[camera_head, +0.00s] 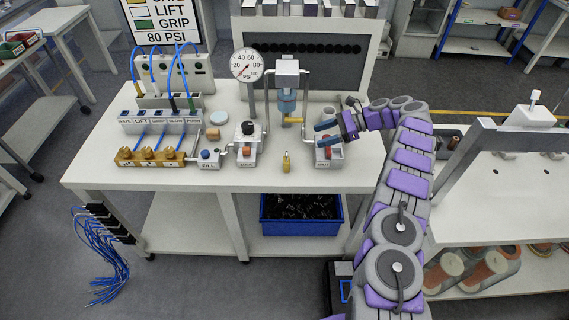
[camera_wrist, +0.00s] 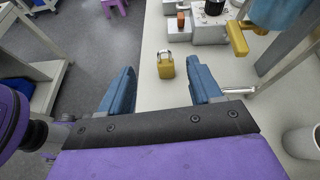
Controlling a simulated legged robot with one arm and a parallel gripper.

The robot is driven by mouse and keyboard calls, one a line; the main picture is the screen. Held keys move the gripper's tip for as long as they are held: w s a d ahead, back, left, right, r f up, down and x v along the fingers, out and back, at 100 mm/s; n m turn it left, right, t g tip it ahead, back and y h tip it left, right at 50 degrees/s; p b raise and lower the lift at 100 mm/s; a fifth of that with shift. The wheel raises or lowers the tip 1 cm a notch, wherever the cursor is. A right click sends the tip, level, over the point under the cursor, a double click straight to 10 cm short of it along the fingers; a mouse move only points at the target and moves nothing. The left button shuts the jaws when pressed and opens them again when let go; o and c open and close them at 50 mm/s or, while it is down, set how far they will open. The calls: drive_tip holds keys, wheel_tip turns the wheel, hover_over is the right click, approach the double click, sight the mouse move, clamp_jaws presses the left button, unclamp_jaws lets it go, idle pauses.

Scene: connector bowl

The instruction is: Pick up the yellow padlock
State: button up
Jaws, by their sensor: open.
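The yellow padlock (camera_head: 286,162) stands upright on the white workbench, near its front edge. It has a silver shackle. In the wrist view the padlock (camera_wrist: 166,66) shows beyond the fingertips, between the two fingers' lines and nearer the right finger. My gripper (camera_head: 326,133) is in the head view up and to the right of the padlock, apart from it. In the wrist view my gripper (camera_wrist: 160,78) has its blue fingers spread wide with nothing between them.
A labelled box (camera_head: 328,155) sits right of the padlock, below my gripper. A valve block (camera_head: 247,150) stands to its left, and a pressure gauge (camera_head: 247,65) and a blue cylinder (camera_head: 287,101) stand behind. A blue bin (camera_head: 300,228) is on the shelf below.

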drive_tip(key=shift+m, duration=0.3)
drive_tip(key=d+f, duration=0.3)
drive_tip(key=shift+f, duration=0.1)
drive_tip(key=shift+a+f, duration=0.1)
drive_tip(key=shift+a, duration=0.1)
drive_tip(key=b, duration=0.2)
approach(287, 161)
drive_tip(key=a, duration=0.5)
drive_tip(key=shift+w+a+f, duration=0.25)
drive_tip(key=shift+w+f, duration=0.05)
drive_tip(key=shift+a+f, duration=0.1)
drive_tip(key=shift+a, duration=0.5)
drive_tip(key=x, duration=0.1)
drive_tip(key=b+x, duration=0.1)
drive_tip(key=x, duration=0.1)
drive_tip(key=shift+w+a+f, duration=0.3)
drive_tip(key=shift+f, duration=0.1)
drive_tip(key=shift+a+f, duration=0.1)
drive_tip(key=shift+a, duration=0.3)
drive_tip(key=shift+c, duration=0.3)
drive_tip(key=c, duration=1)
